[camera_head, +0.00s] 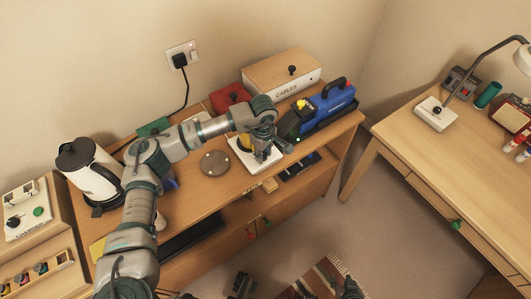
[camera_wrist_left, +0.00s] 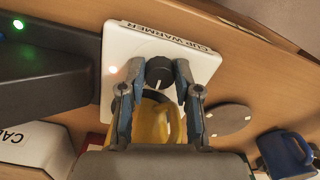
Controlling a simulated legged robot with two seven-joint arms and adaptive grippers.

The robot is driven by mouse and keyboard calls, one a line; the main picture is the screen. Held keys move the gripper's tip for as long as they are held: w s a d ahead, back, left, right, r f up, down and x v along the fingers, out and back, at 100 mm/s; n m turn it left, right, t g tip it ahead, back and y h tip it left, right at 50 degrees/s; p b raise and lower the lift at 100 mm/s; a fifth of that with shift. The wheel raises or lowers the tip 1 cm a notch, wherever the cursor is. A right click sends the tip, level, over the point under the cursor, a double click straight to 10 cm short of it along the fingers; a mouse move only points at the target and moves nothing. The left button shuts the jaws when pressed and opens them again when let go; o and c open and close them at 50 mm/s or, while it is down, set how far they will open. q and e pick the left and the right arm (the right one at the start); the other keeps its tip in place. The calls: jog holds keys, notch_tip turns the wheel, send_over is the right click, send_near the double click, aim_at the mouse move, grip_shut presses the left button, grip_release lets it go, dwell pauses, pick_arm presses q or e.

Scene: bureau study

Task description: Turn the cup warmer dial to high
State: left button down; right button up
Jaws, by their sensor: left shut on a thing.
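The white cup warmer (camera_head: 265,164) sits near the front edge of the wooden cabinet top. The wrist view shows its lettered white panel (camera_wrist_left: 140,42), a glowing orange light and a black dial (camera_wrist_left: 159,70) with a pale pointer line. The line runs toward the bottom of the picture, slightly slanted. My left gripper (camera_wrist_left: 160,74) is shut on the dial, one finger on each side. A yellow mug (camera_wrist_left: 156,122) shows behind the fingers, mostly hidden. In the head view my left gripper (camera_head: 266,154) covers the dial. Dark parts at the bottom edge may include my right gripper (camera_head: 350,289); its jaws are unclear.
A blue and black device (camera_head: 328,105) with a green light stands close to the warmer. A grey disc (camera_head: 215,163) lies on the cabinet top. A blue mug (camera_wrist_left: 285,152) stands nearby.

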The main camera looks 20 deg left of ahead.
pick_arm(q)
jog(key=shift+w+a, duration=0.1)
jog(key=shift+a, duration=0.2)
dwell(0.4)
jog(key=c, duration=1.1)
grip_release()
jog(key=shift+w+a, duration=0.1)
notch_tip(320, 180, up, 12)
jog(key=shift+a+f, duration=0.15)
